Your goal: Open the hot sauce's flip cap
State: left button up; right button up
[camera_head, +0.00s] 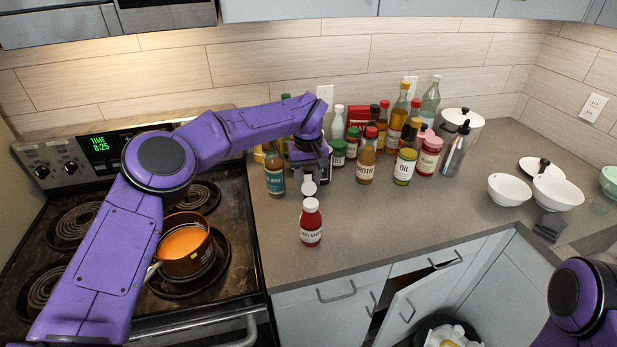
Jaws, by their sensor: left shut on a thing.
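The hot sauce (311,227) is a small red bottle with a pale label and a white top. It stands upright on the counter near the front edge, right of the stove. A round white flip cap (309,188) shows above the bottle's top, raised from it. My left gripper (309,178) reaches down from behind the bottle and is shut on the flip cap; the exact finger contact is small and partly hidden. My right arm shows only at the lower right corner, and its gripper is out of view.
An orange-filled pot (186,244) sits on the stove at left. Several bottles and jars, including the oil (405,165) and broth (366,160), crowd behind and right of my left gripper. White bowls (509,188) stand farther right. The counter right of the hot sauce is clear.

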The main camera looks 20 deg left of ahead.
pick_arm(q)
jog(key=shift+f+g, duration=0.3)
jog(key=o, duration=0.7)
jog(key=shift+w+a, duration=0.1)
notch_tip(320, 180, up, 11)
jog(key=shift+f+b, duration=0.2)
jog(key=shift+b, duration=0.25)
jog(key=shift+f, duration=0.1)
